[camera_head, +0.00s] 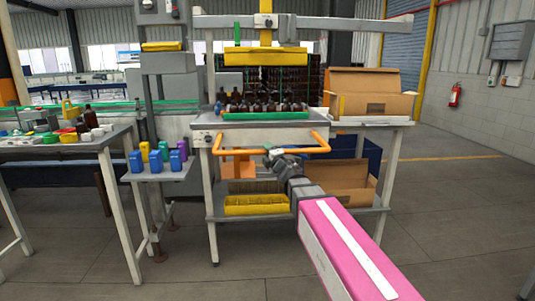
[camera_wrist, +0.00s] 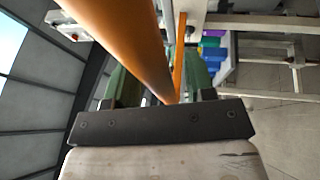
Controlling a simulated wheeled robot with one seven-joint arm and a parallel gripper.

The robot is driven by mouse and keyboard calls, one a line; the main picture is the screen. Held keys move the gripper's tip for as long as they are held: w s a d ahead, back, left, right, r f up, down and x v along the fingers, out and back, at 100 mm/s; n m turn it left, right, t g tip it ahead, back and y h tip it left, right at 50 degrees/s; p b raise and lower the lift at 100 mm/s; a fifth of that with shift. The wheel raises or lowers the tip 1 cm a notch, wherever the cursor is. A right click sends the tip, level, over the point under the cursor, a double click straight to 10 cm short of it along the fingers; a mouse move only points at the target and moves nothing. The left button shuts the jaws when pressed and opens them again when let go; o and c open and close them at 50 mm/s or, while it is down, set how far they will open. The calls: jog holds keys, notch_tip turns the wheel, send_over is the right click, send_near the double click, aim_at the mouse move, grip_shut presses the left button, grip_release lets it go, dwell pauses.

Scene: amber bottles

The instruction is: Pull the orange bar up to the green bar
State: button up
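The orange bar (camera_head: 238,152) is a U-shaped handle across the front of the bottle station, at about the height of the station's table. My gripper (camera_head: 271,153) is at the middle of this bar. In the wrist view the orange bar (camera_wrist: 125,40) crosses in front of the green fingers of my gripper (camera_wrist: 160,80). The fingers stand apart, on either side of the bar, and I see no clear grip on it. A short upright green bar (camera_head: 237,33) is higher up, left of the yellow post. A flat green strip (camera_head: 265,116) runs along the table's front edge.
Amber bottles (camera_head: 265,106) stand in rows on the station table, under a yellow-framed press head (camera_head: 262,60). Blue, purple and yellow containers (camera_head: 155,160) stand on a side shelf at left. An open cardboard box (camera_head: 372,103) is at right. A yellow crate (camera_head: 255,205) sits below.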

dwell(0.3)
jog(key=v, duration=1)
jog(key=shift+s+d, duration=0.2)
jog(key=shift+s, duration=0.15)
jog(key=d+f+m+g+h, duration=0.5)
jog(key=d+f+m+h, duration=0.6)
jog(key=d+f+m, duration=0.55)
jog(key=s+d+f+m+g+y, duration=0.1)
jog(key=s+f+m+g, duration=0.7)
jog(key=s+f+g, duration=0.4)
jog(key=s+f, duration=0.3)
jog(key=f, duration=0.3)
jog(key=shift+d, duration=0.2)
